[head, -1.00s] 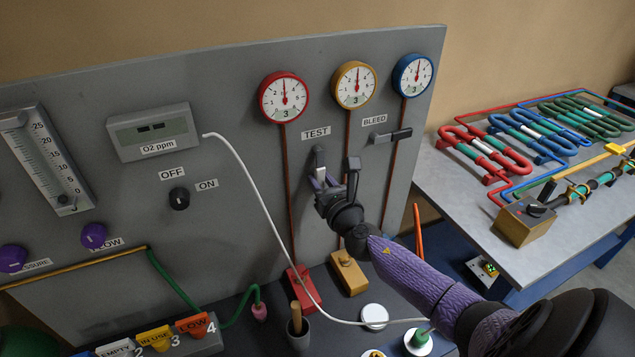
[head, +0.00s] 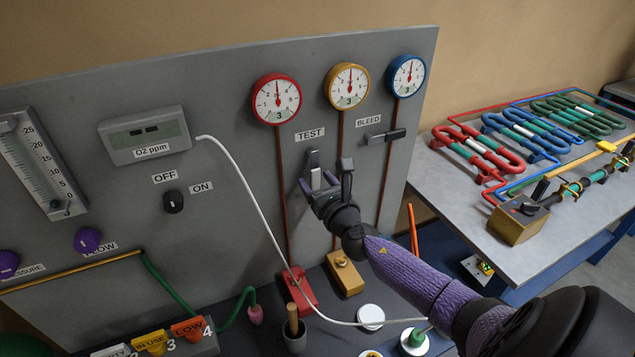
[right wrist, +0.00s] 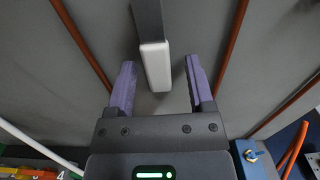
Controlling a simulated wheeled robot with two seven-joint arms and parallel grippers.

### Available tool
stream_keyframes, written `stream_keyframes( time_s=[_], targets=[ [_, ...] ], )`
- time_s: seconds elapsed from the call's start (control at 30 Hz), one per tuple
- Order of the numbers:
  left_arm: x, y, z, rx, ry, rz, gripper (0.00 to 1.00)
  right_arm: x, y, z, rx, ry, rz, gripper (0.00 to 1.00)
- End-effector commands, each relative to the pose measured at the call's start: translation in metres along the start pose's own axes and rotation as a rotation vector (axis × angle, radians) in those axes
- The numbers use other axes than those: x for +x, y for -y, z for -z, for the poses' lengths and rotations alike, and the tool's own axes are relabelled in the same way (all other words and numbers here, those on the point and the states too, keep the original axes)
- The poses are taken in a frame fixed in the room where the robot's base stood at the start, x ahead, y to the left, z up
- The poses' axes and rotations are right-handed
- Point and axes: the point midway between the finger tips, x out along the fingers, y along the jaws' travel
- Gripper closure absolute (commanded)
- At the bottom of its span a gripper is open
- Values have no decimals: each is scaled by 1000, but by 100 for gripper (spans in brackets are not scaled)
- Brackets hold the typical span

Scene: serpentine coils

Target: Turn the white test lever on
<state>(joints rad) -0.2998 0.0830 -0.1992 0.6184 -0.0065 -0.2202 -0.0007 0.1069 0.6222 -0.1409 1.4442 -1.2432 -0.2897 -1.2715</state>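The white test lever (head: 315,179) hangs below the TEST label on the grey panel, its handle pointing down from a dark upper part. My right gripper (head: 319,183) is at the lever's lower end. In the right wrist view the white handle (right wrist: 155,66) reaches between the two purple fingers of my right gripper (right wrist: 159,84), with a gap on each side. The fingers are open and appear not to touch it. My left gripper is not in view.
The dark bleed lever (head: 386,136) sits on the panel to the right, pointing sideways. Copper pipes run down from three gauges. A white hose (head: 255,203) curves to the left of my right gripper. A table with coils (head: 540,205) stands at the right.

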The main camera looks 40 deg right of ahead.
Motion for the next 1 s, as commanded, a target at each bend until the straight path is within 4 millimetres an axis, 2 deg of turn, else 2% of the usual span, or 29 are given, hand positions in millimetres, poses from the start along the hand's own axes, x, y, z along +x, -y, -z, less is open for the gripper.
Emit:
stream_keyframes(
  time_s=[0.13,0.23,0.5,0.6,0.73,1.0],
  targets=[
    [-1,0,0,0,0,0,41,-2,0,0,1,0,0,32],
    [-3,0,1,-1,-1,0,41,-13,0,0,0,-2,-2,32],
    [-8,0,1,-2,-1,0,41,-75,0,1,0,-4,-2,32],
    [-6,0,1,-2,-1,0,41,-91,0,2,1,-3,-1,32],
    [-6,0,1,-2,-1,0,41,-99,0,0,0,0,0,32],
    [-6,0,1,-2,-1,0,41,-99,0,0,0,0,0,32]
  ],
)
